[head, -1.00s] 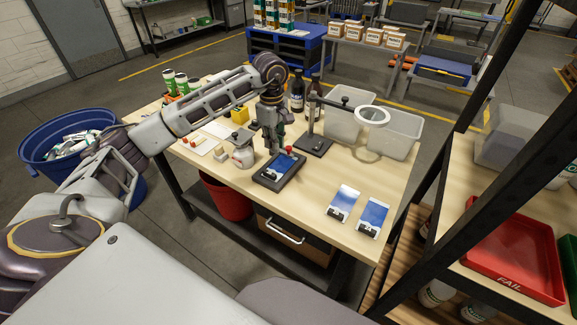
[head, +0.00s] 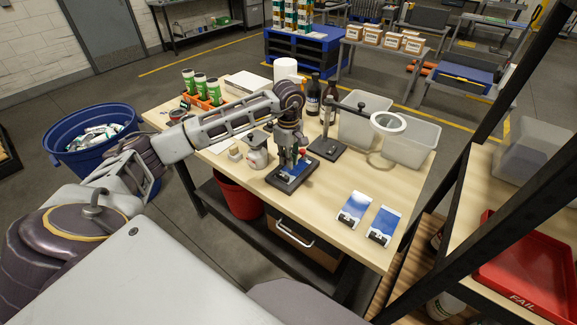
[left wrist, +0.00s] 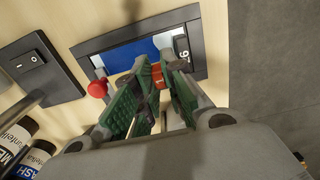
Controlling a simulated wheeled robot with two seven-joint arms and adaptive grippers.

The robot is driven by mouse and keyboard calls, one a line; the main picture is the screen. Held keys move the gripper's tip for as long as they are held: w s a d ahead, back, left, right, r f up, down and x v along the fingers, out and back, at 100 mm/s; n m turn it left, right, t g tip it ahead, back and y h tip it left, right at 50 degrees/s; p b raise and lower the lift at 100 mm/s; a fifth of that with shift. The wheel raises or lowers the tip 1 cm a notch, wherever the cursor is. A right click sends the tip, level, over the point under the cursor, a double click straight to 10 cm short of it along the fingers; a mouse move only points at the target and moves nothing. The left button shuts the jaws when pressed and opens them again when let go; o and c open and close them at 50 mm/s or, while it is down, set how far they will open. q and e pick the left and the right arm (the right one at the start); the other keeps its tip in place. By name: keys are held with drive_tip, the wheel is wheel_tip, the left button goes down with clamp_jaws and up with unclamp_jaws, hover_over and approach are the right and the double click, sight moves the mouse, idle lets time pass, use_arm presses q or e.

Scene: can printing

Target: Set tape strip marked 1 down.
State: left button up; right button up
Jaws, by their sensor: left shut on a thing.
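My left gripper (head: 290,163) is low over the black-framed fixture (head: 278,184) on the bench. In the left wrist view its green-padded fingers (left wrist: 157,80) are shut on a small red-orange piece (left wrist: 157,73), which I take to be the tape strip. Its number is not legible and the fingers hide most of it. Just beyond the fingertips lies a blue and white panel (left wrist: 137,52) in the fixture, with a small black tag (left wrist: 182,45) at its right end. I cannot tell whether the strip touches the panel. My right gripper is not in view.
A red knob (left wrist: 97,88) stands close left of the fingers. A magnifier stand (head: 327,148), dark bottles (head: 313,95) and clear bins (head: 410,143) are behind. Two blue-white sheets (head: 384,222) lie to the right, with clear bench between.

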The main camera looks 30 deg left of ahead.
use_arm(q)
drive_tip(key=shift+f, duration=0.1)
drive_tip(key=shift+f, duration=1.4)
drive_tip(key=shift+f+p, duration=0.3)
drive_tip(key=shift+f, duration=0.1)
drive_tip(key=shift+f, duration=0.2)
drive_tip(key=o, duration=0.4)
drive_tip(key=shift+o, duration=0.2)
